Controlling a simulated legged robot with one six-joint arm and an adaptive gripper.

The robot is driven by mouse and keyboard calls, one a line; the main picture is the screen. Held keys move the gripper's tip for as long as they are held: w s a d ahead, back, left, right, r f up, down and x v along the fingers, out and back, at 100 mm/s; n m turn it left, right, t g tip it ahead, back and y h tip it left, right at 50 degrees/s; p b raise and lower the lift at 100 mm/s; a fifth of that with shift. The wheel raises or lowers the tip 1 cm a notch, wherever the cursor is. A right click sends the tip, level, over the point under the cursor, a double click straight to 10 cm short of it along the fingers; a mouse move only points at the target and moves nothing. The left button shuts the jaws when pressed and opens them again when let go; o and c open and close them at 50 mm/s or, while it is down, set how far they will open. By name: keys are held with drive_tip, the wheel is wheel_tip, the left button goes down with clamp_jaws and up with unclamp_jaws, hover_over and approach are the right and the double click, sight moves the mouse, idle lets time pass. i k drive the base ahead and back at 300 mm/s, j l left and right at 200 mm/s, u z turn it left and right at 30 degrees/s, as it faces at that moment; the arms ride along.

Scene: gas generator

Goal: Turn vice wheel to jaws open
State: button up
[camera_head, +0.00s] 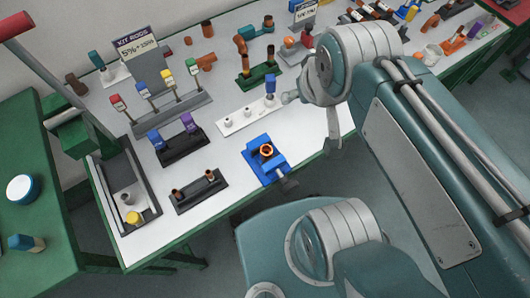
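The blue vice (262,164) sits near the front edge of the white table top. An orange ring with a dark centre (266,150) shows on its top; I cannot tell whether it is held in the jaws. A small grey part, which looks like the vice wheel (289,184), sticks out at the vice's front end toward the table edge. The jaw gap is too small to make out. My gripper (311,123) is above and to the right of the vice, apart from it. Its two grey fingers look spread, with nothing seen between them.
A black rack with two brown pegs (199,189) stands left of the vice. A white strip with a blue-handled piece (247,117) lies behind it. A green table (35,150) stands at left. Bare table top shows around the vice.

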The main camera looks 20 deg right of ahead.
sight(289, 187)
drive_tip(key=k+j+u, duration=0.1)
drive_tip(key=k, duration=0.7)
drive_tip(key=k+j+z, duration=0.1)
drive_tip(key=k, duration=0.55)
